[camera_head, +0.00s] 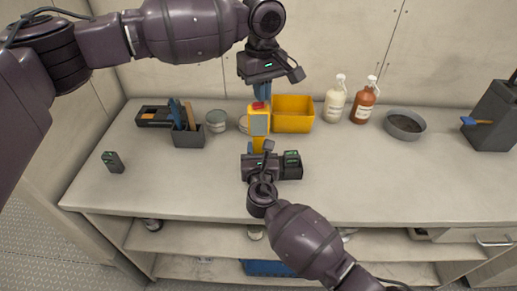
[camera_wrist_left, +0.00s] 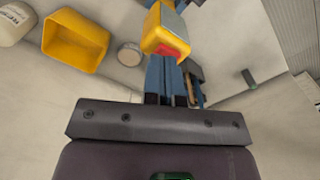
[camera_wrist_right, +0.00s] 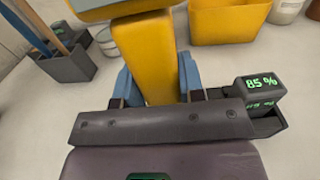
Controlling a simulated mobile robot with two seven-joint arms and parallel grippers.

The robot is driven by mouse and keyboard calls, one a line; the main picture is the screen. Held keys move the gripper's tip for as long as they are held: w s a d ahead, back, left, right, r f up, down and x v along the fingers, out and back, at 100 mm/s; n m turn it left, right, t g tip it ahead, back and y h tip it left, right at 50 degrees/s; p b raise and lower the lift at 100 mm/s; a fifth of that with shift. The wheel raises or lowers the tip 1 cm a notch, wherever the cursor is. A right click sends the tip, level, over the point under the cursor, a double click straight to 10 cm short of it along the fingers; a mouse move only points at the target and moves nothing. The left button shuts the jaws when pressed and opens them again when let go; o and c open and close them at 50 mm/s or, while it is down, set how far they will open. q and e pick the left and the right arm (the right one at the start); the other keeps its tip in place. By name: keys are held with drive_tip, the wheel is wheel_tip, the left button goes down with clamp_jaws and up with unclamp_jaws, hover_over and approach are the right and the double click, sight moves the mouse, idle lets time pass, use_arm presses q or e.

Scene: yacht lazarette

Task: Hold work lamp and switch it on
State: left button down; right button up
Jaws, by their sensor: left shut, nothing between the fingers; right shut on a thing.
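The yellow work lamp (camera_head: 258,122) is held upright above the bench, with a grey-blue face and a red part on top. My right gripper (camera_head: 258,150) is shut on its yellow lower part; the blue fingers grip both sides of the handle (camera_wrist_right: 150,60) in the right wrist view. My left gripper (camera_head: 263,95) is shut and empty, pointing down just above the lamp's red top. In the left wrist view its blue fingertips are close to the red part (camera_wrist_left: 174,50); I cannot tell whether they touch it. Whether the lamp is lit is unclear.
A yellow bin (camera_head: 293,115), white bottle (camera_head: 335,105), brown bottle (camera_head: 364,105) and grey bowl (camera_head: 404,125) stand along the back. A tool holder (camera_head: 188,138) and tin (camera_head: 216,121) are at left. The right front bench is clear.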

use_arm(q)
drive_tip(key=shift+f, duration=0.75)
idle(0.5)
drive_tip(key=shift+r, duration=3.55)
wheel_tip(320, 180, up, 3)
wheel_tip(320, 180, up, 4)
drive_tip(key=m, duration=2.3)
hover_over(255, 105)
drive_tip(key=shift+r, duration=0.2)
drive_tip(key=shift+f, duration=0.15)
